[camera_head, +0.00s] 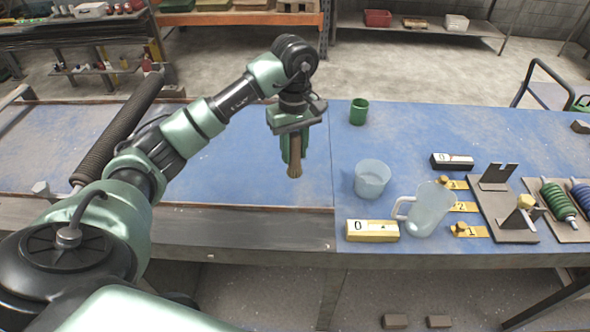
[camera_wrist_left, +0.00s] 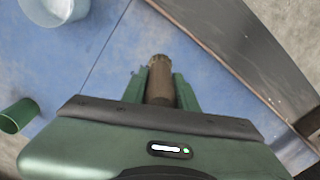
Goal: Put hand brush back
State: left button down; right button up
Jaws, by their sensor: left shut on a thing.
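My left gripper (camera_head: 291,148) is shut on the hand brush (camera_head: 295,166) and holds it pointing down above the blue workbench (camera_head: 230,165). The brush is tan-brown, with its lower end showing below the green fingers. In the left wrist view my left gripper (camera_wrist_left: 160,90) has its two green fingers on either side of the brown, round brush (camera_wrist_left: 159,80). The rest of the brush is hidden by the gripper. My right gripper is not in view.
A green cup (camera_head: 359,112), a clear beaker (camera_head: 371,180), a clear jug (camera_head: 428,210) and a yellow block (camera_head: 372,231) stand right of the gripper. Number plates (camera_head: 463,207) and a holder with a yellow-topped piece (camera_head: 523,210) are further right. The bench's left part is mostly clear.

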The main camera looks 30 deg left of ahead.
aim_at(294, 170)
pick_arm(q)
notch_tip(294, 170, down, 3)
jog(key=shift+a+r, duration=0.1)
notch_tip(294, 170, down, 3)
jog(key=shift+r+p, duration=0.1)
jog(key=shift+p, duration=0.65)
jog(key=shift+f, duration=0.5)
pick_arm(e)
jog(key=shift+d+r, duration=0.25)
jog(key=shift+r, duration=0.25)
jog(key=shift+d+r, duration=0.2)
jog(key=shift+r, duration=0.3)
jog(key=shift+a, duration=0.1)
pick_arm(q)
jog(key=shift+f, duration=0.2)
jog(key=c, duration=1.1)
grip_release()
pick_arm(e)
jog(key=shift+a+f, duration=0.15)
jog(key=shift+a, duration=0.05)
pick_arm(q)
jog(key=shift+r, duration=0.1)
